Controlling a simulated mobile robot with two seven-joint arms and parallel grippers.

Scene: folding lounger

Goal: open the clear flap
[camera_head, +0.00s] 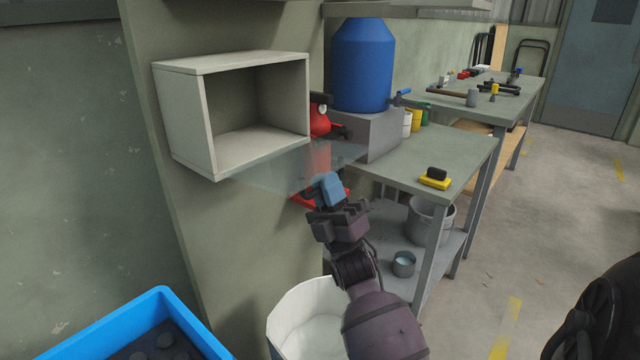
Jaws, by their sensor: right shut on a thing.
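The clear flap (275,172) is a see-through panel along the bottom front edge of a white open-fronted wall box (187,120). It stands out from the box, hanging down and roughly level, and the box's mouth is uncovered. My right gripper (325,185) comes up from below and is shut at the flap's outer edge, with its blue fingertips on it. The exact grip point is partly hidden by the gripper itself. The inside of the box looks empty. My left gripper is not in view.
A grey workbench (455,150) stands to the right, with a blue barrel (362,65) on a grey block (375,135). A red object (319,120) is behind the flap. A white bin (300,315) and a blue crate (140,315) are below. Open floor lies at the right.

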